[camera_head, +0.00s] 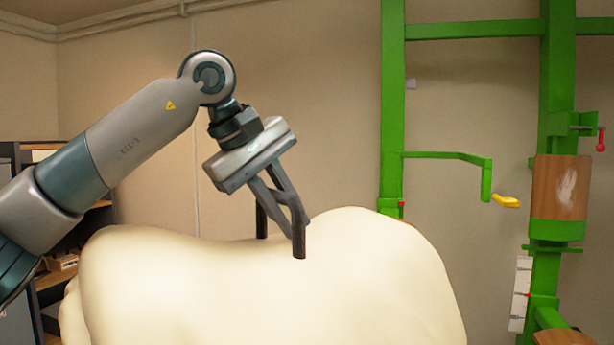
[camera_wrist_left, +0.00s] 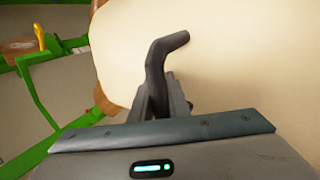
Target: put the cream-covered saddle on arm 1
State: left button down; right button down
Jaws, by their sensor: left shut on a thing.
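The cream-covered saddle (camera_head: 270,290) fills the lower middle of the head view, with a raised hump at its right end. It also fills much of the left wrist view (camera_wrist_left: 245,60). My left gripper (camera_head: 281,240) comes down from above and is shut on the saddle's upper ridge. One dark finger lies on the near side; the other is partly hidden behind the ridge. A green rack (camera_head: 393,100) stands at the right. It carries a wood-faced block (camera_head: 560,188) on its right post. I cannot tell which part is arm 1. My right gripper is not in view.
A green bracket (camera_head: 450,156) with a yellow handle (camera_head: 505,201) sticks out between the posts. A red-handled crank (camera_head: 600,140) is at the far right. A shelf (camera_head: 50,280) stands behind my left arm. The saddle hides the rack's lower left.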

pick_arm(q)
jog(key=a+f, duration=0.1)
jog(key=f, duration=0.2)
jog(key=a+f+m, duration=0.1)
jog(key=a+f, duration=0.1)
jog(key=f, duration=0.2)
jog(key=a+f+m+g, duration=0.1)
jog(key=a+f, duration=0.1)
jog(key=f, duration=0.1)
jog(key=shift+w+f+h, duration=0.2)
jog(key=shift+h, duration=0.1)
jog(key=s+a+f+m+b, duration=0.1)
jog(key=s+a+f, duration=0.4)
jog(key=f, duration=0.5)
jog(key=s+a+f+m+g, duration=0.1)
jog(key=s+a+f, duration=0.4)
jog(key=f, duration=0.5)
jog(key=s+a+f+m+g+b, duration=0.1)
jog(key=s+a+f+m, duration=0.1)
jog(key=s+a+f, duration=0.4)
notch_tip(320, 180, down, 4)
jog(key=shift+a+b, duration=0.3)
jog(key=shift+a, duration=0.75)
